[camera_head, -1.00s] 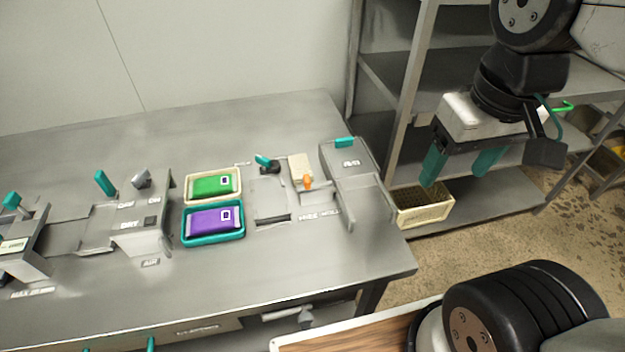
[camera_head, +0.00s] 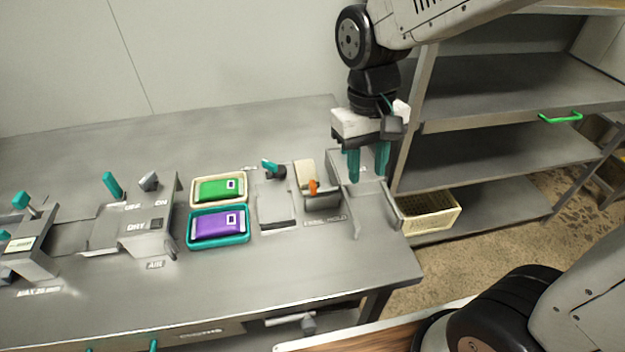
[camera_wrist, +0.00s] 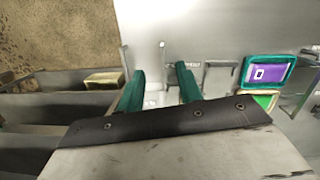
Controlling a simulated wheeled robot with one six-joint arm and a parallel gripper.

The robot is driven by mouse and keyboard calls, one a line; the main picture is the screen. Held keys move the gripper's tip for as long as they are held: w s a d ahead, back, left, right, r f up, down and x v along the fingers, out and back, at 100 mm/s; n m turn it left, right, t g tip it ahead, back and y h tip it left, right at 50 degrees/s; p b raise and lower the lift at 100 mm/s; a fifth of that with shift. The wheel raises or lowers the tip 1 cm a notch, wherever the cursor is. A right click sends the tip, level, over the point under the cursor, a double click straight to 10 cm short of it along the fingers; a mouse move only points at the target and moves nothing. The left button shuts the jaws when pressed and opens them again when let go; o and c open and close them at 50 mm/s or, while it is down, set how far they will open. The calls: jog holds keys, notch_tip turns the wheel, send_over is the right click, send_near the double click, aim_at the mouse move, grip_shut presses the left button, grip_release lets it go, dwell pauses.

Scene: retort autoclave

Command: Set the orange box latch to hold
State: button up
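The orange latch (camera_head: 314,187) is a small upright piece at the front of a cream block (camera_head: 305,174) on a grey fixture, right of the trays in the head view. The fingers also show in the wrist view (camera_wrist: 160,82). The orange latch cannot be made out in the wrist view.
A green pouch (camera_head: 220,188) lies in a cream tray and a purple pouch (camera_head: 218,225) in a teal tray (camera_head: 191,240). Teal-handled levers (camera_head: 112,185) stand at left. A metal shelf rack (camera_head: 490,85) and cream basket (camera_head: 428,222) are at right. The table front is clear.

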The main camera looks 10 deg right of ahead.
send_over(313, 183)
jog(key=s+d, duration=0.1)
jog(key=s, duration=0.3)
notch_tip(313, 183, down, 5)
jog(key=shift+m+t, duration=0.8)
jog(key=w, duration=0.2)
jog(key=w+a, duration=0.1)
jog(key=w, duration=0.1)
jog(key=shift+f, duration=0.15)
notch_tip(313, 183, down, 8)
jog(key=shift+r, duration=0.15)
